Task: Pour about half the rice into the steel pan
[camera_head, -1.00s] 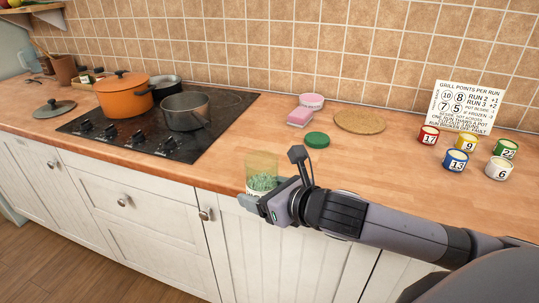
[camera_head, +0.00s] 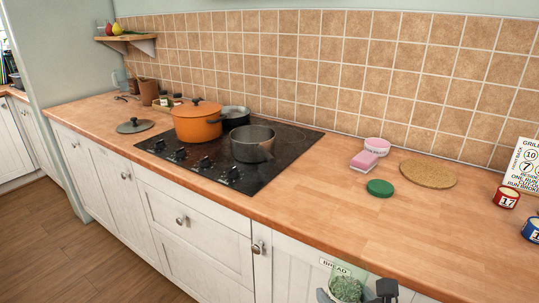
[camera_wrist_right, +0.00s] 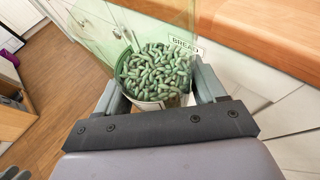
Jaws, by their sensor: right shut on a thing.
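My right gripper (camera_wrist_right: 158,88) is shut on a clear, green-tinted jar (camera_wrist_right: 125,50) holding green, grain-like pieces (camera_wrist_right: 157,70). The jar also shows at the bottom edge of the head view (camera_head: 345,272), in front of the cabinet fronts and below the counter edge. A white label reading BREAD is by it; I cannot tell if it is on the jar or behind it. The grey steel pan (camera_head: 252,146) stands on the front right of the black hob, apart from the jar, to its upper left.
An orange lidded pot (camera_head: 197,122) and a dark pot (camera_head: 234,114) stand beside the pan. Numbered cans (camera_head: 507,198) are at the right.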

